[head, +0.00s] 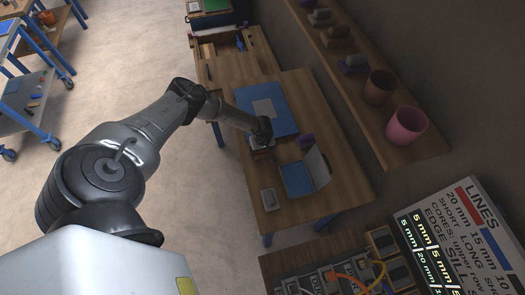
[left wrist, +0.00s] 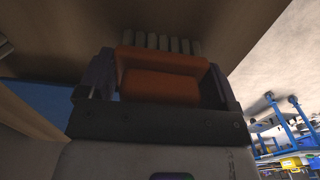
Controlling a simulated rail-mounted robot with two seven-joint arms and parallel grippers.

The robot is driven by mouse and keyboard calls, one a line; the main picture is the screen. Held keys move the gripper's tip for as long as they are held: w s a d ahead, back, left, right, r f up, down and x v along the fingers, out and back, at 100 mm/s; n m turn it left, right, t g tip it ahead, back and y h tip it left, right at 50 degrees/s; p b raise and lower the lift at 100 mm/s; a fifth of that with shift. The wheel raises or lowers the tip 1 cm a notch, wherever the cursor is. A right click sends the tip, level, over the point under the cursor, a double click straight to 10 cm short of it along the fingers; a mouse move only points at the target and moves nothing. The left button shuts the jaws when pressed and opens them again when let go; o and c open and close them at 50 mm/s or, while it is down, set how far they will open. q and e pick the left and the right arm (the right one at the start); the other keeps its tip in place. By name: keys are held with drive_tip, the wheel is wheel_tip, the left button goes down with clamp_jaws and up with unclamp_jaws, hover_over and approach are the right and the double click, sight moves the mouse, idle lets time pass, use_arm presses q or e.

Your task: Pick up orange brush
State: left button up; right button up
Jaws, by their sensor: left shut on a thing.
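The orange brush (left wrist: 160,85) shows in the left wrist view, with its orange body between the two dark fingers of my left gripper (left wrist: 155,78) and a row of grey bristles beyond it. My left gripper is shut on the brush. The brush is hard to make out there. My right gripper is not in view.
A blue board with a grey sheet (head: 266,109), an open blue folder (head: 298,179), a purple item (head: 306,141) and a small grey box (head: 269,199) lie on the table. A wall shelf (head: 405,152) with pots runs along the right. Cables and connectors (head: 345,277) are at the front.

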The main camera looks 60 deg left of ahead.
use_arm(q)
drive_tip(key=shift+r, duration=0.15)
drive_tip(key=shift+r, duration=0.6)
wheel_tip(320, 180, up, 3)
drive_tip(key=shift+w, duration=0.1)
drive_tip(key=w+d+r+b, duration=0.1)
drive_tip(key=w+d+r, duration=0.1)
drive_tip(key=d, duration=0.3)
drive_tip(key=w+d+r+b, duration=0.1)
drive_tip(key=w+d+r, duration=0.1)
drive_tip(key=d+r, duration=0.2)
drive_tip(key=shift+w+d+r, duration=0.15)
drive_tip(key=shift+d+r, duration=0.1)
drive_tip(key=shift+d, duration=0.7)
drive_tip(key=o, duration=0.4)
drive_tip(key=shift+c, duration=1.3)
